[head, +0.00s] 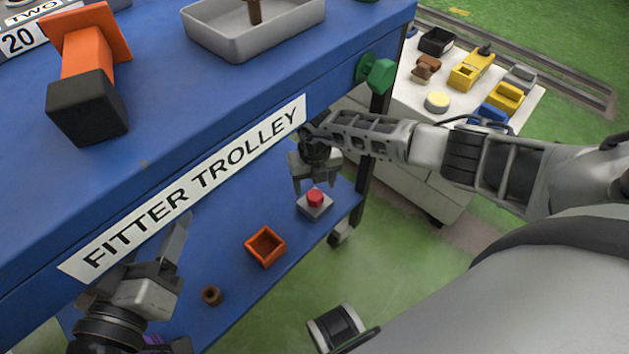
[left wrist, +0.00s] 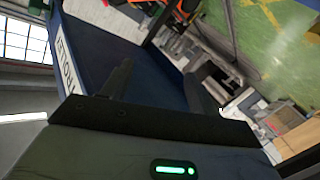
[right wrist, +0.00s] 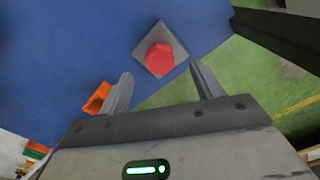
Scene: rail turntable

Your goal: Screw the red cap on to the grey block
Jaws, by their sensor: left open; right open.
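The red cap (head: 315,196) sits on top of the grey block (head: 316,209), on the lower blue shelf of the trolley; I cannot tell how tightly it is seated. My right gripper (head: 315,184) is open, right above and behind the cap. In the right wrist view the red cap (right wrist: 160,59) and the grey block (right wrist: 172,40) lie beyond the fingertips (right wrist: 160,80), apart from them. My left gripper (head: 160,245) is open and empty at the trolley's front edge, far from the block. The left wrist view shows its empty fingers (left wrist: 160,85).
An orange open box (head: 265,247) and a small brown ring (head: 212,296) lie on the lower shelf (head: 240,210). The upper deck (head: 180,120) with its sign overhangs the shelf. A trolley leg (head: 366,170) stands right of the block. A side table (head: 460,115) holds several parts.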

